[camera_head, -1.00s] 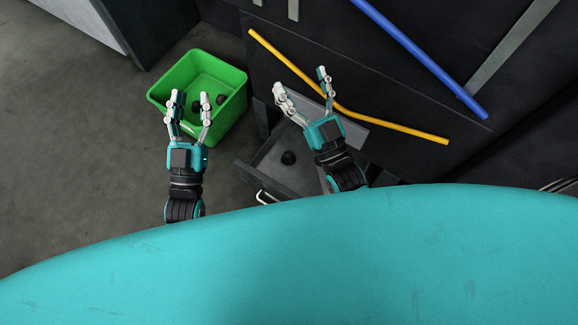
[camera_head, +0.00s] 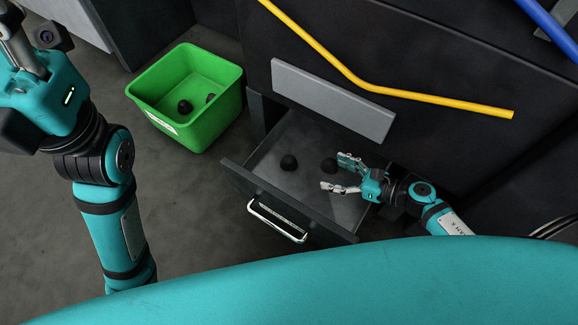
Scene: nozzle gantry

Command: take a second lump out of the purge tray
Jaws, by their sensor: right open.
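The purge tray (camera_head: 262,150) is a grey drawer, pulled out of the dark cabinet. Two dark round lumps lie in it: one near the middle (camera_head: 289,163), the other (camera_head: 329,166) further right. My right gripper (camera_head: 333,172) comes in from the right, low over the tray. Its fingers are apart and empty, with the right lump at their tips; I cannot tell whether they touch it. My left gripper (camera_head: 18,50) is large at the upper left edge, away from the tray, with its fingertips cut off by the frame.
A green bin (camera_head: 215,126) stands on the floor left of the tray, with two dark lumps (camera_head: 184,106) visible inside. The tray has a front handle (camera_head: 277,222). A yellow pipe (camera_head: 430,98) and a grey panel (camera_head: 332,100) are on the cabinet above the tray.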

